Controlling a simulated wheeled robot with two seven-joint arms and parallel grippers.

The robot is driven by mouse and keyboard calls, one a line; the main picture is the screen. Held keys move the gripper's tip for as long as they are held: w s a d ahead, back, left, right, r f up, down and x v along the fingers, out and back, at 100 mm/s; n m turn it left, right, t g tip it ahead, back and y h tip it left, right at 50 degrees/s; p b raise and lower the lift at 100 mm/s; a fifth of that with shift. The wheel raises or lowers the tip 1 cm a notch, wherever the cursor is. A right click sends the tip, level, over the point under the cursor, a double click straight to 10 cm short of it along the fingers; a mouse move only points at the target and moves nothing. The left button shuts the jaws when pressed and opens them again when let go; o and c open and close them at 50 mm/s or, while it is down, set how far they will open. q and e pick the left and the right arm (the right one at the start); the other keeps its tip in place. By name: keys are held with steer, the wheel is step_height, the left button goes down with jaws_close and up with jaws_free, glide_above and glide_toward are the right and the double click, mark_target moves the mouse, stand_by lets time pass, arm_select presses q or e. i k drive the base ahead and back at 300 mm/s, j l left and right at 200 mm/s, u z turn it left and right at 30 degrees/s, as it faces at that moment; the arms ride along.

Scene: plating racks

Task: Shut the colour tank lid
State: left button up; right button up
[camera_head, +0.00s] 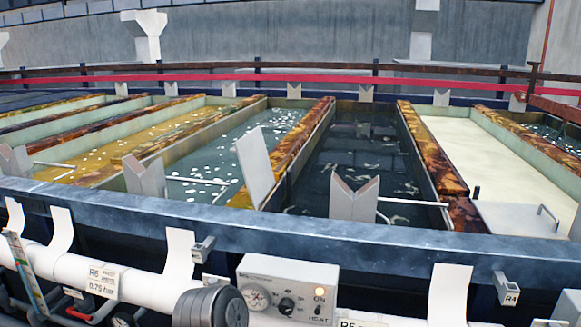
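A pale grey flat panel (255,165) stands tilted up at the near end of the tanks, between the foamy green-grey tank (225,140) and the dark tank (365,155); it looks like a raised lid. A grey flat lid (515,220) with a bar handle lies over the near end of the cream-filled tank (490,155). No label that I can read says which tank is the colour tank. Neither of my grippers is in view.
A dark blue beam (300,232) runs across the front of the tanks. Grey V-notched supports (354,198) stand behind it. Below are a white pipe (150,290), a HEAT control box (287,288) and a dark ribbed cylinder (210,306). A red rail (300,78) crosses behind.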

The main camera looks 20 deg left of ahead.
mark_target(251, 150)
steer(key=j+z, duration=0.15)
steer(key=j, duration=3.35)
